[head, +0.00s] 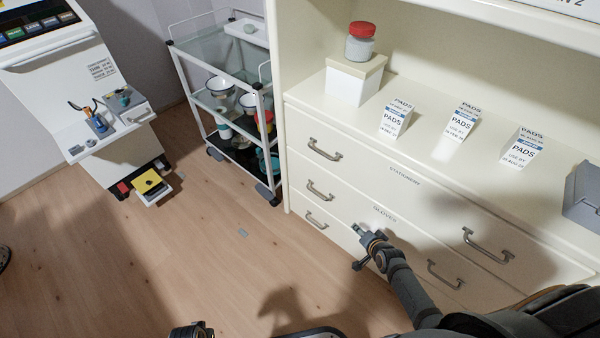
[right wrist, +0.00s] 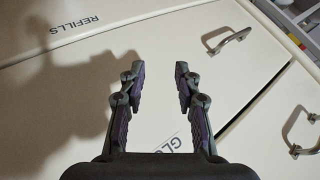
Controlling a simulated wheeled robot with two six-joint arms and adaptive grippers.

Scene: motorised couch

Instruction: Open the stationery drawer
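The stationery drawer (head: 405,177) is the cream top drawer of the cabinet, marked STATIONERY, with metal handles at its left (head: 325,150) and right (head: 488,244). It looks closed. The drawer marked GLOVES (head: 385,211) is below it. My right gripper (head: 358,246) is in front of the lower drawers, below the stationery label and apart from the handles. In the right wrist view my right gripper (right wrist: 154,72) is open and empty, facing the cream fronts. Part of a GLOVES label and a REFILLS label (right wrist: 75,27) show there.
The cabinet top holds several PADS boxes (head: 395,119), a red-lidded jar (head: 360,42) on a box, and a grey box (head: 584,195). A glass-shelved trolley (head: 222,70) stands left of the cabinet. A white machine (head: 105,140) is farther left. The wooden floor between is mostly clear.

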